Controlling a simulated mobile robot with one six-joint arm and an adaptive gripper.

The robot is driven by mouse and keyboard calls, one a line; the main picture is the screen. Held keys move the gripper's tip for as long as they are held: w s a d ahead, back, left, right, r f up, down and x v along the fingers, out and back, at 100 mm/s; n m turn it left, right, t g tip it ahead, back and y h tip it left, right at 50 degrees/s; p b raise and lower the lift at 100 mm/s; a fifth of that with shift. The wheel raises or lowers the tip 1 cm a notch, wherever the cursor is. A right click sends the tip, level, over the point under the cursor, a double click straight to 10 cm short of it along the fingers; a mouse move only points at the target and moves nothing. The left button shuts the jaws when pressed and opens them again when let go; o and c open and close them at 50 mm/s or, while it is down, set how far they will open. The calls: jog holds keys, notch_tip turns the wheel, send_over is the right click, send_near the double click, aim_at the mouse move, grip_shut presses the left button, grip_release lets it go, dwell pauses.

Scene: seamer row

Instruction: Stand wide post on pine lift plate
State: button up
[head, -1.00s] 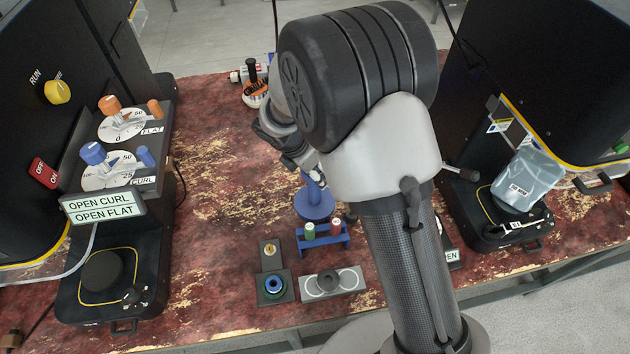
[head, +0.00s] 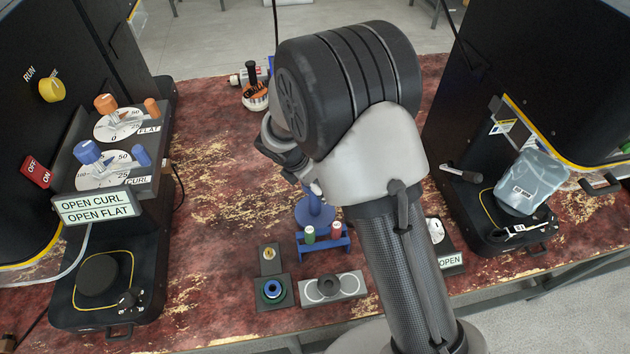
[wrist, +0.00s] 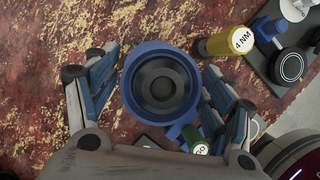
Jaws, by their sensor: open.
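A blue post (head: 315,212) with a broad round base stands on the table in the head view; it seems to be the wide post. In the wrist view this blue piece (wrist: 129,88) shows from above as a ring around a dark round centre. My gripper (wrist: 158,66) is open, with one finger on each side of it, apparently not holding it. In the head view my gripper (head: 311,185) is partly hidden by my arm. A black round plate (head: 97,273) sits on the left machine's base. I cannot tell which plate is the pine one.
A blue rack (head: 323,245) with green and red-topped pieces stands close in front of the blue post. Grey blocks (head: 350,284) lie nearer. A yellow "4 NM" cylinder (wrist: 222,44) is beside my right finger. A translucent container (head: 530,182) occupies the right machine's base.

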jog(key=shift+r, duration=0.1)
jog(key=p+v, duration=0.5)
jog(key=v, duration=0.7)
jog(key=shift+d+r, duration=0.15)
jog(key=shift+r, duration=0.05)
